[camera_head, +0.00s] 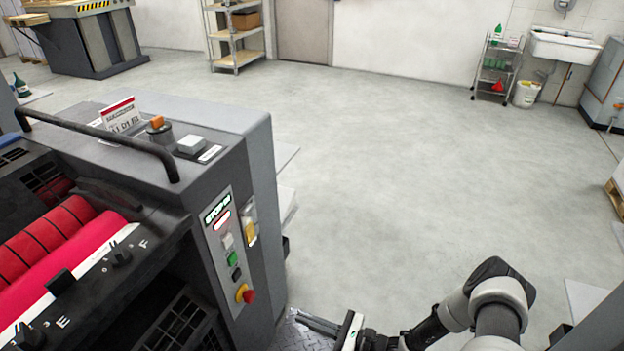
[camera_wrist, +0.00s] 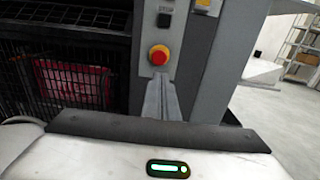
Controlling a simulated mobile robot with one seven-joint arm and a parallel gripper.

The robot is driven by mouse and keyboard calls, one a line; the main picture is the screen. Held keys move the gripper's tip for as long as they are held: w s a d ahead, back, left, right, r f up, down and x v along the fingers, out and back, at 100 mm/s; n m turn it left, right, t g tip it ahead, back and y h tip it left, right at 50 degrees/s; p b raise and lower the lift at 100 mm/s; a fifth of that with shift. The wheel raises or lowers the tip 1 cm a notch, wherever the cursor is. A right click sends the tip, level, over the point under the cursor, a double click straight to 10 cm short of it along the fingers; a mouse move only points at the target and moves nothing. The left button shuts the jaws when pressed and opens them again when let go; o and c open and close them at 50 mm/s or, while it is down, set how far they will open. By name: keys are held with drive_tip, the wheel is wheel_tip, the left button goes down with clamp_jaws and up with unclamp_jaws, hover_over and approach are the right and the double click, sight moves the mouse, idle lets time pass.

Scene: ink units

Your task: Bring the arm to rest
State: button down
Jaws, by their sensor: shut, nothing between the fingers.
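My gripper (camera_head: 318,325) is at the bottom of the head view, low beside the right side of the press. My arm bends down to it from the lower right. In the wrist view, the fingers of my gripper (camera_wrist: 162,95) are together with nothing between them. They point toward the press's front panel, just below the red emergency button (camera_wrist: 158,55) in that picture. I cannot tell whether the fingertips touch the panel.
The grey press (camera_head: 262,170) with red rollers (camera_head: 70,235) fills the left. Its control panel (camera_head: 229,255) stands close to my gripper. The pale floor (camera_head: 420,170) is wide and clear. A wire cart (camera_head: 497,70), a bucket (camera_head: 526,94) and a sink (camera_head: 565,45) stand far right.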

drive_tip(key=s+d+r+n+g+h, duration=0.1)
drive_tip(key=d+r+n+g+h, duration=0.3)
drive_tip(key=r, duration=0.5)
drive_tip(key=d+r+n+g+h, duration=0.1)
drive_tip(key=r+n+g+h, duration=0.1)
drive_tip(key=r+n, duration=0.65)
drive_tip(key=s+d+r+n+g+h, duration=0.1)
drive_tip(key=d+r+n+g+h, duration=0.2)
drive_tip(key=r, duration=0.8)
drive_tip(key=s+d+r+n+t+h, duration=0.35)
drive_tip(key=s+r, duration=0.25)
drive_tip(key=r, duration=0.5)
drive_tip(key=s+d+r+n+t+h, duration=0.3)
drive_tip(key=s+d+r+t+h, duration=0.15)
drive_tip(key=s+r, duration=0.4)
wheel_tip(320, 180, up, 22)
drive_tip(key=w+p, duration=0.2)
drive_tip(key=p, duration=1.8)
drive_tip(key=shift+d, duration=0.2)
